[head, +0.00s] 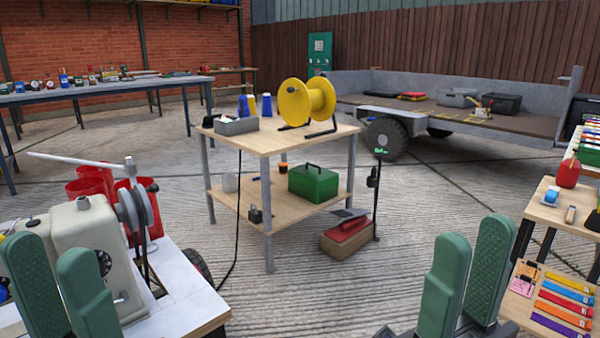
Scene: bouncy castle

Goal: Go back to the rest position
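My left gripper (62,290) is at the lower left, its two green fingers apart with nothing seen between them. It is in front of a cream sewing-machine-like unit (75,240) on a white-topped table. My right gripper (467,285) is at the lower right, its two green fingers apart and empty. It is above the concrete floor, left of a small wooden shelf stand. Both grippers point upward in the head view, and their lower parts are cut off by the frame edge.
A wooden two-tier table (295,141) with a yellow reel (306,101) and green toolbox (313,182) stands ahead. Red buckets (88,187) are at left. A wooden stand (562,215) with coloured strips is at right. A trailer (460,118) is behind.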

